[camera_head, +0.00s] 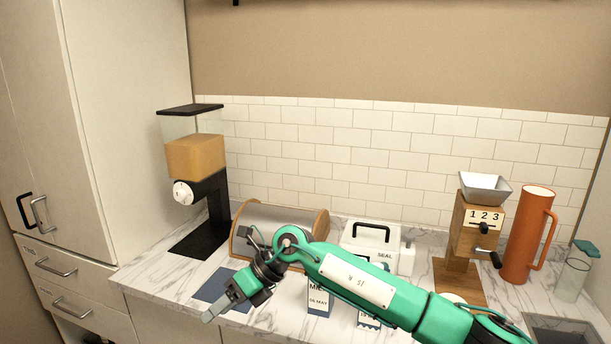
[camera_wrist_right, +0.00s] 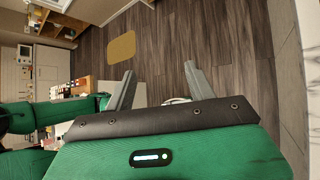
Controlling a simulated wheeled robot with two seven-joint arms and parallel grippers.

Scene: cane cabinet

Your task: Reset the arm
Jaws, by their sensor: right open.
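My right arm (camera_head: 360,283), green with a white label plate, reaches in from the lower right of the head view, over the marble counter. Its gripper (camera_head: 230,284) hangs in front of the bread box, near the counter's front edge. In the right wrist view the two grey fingers of the right gripper (camera_wrist_right: 160,72) stand apart with nothing between them. Behind them is the wood floor, some way off. My left gripper does not show in either view.
On the counter (camera_head: 150,272) stand a dispenser (camera_head: 195,157), a bread box (camera_head: 285,219), a white box marked SEAL (camera_head: 378,246), a carton (camera_head: 319,299), a wooden grinder (camera_head: 463,235), an orange pitcher (camera_head: 528,238) and a clear bottle (camera_head: 574,272). A tall cabinet (camera_head: 110,120) stands at left.

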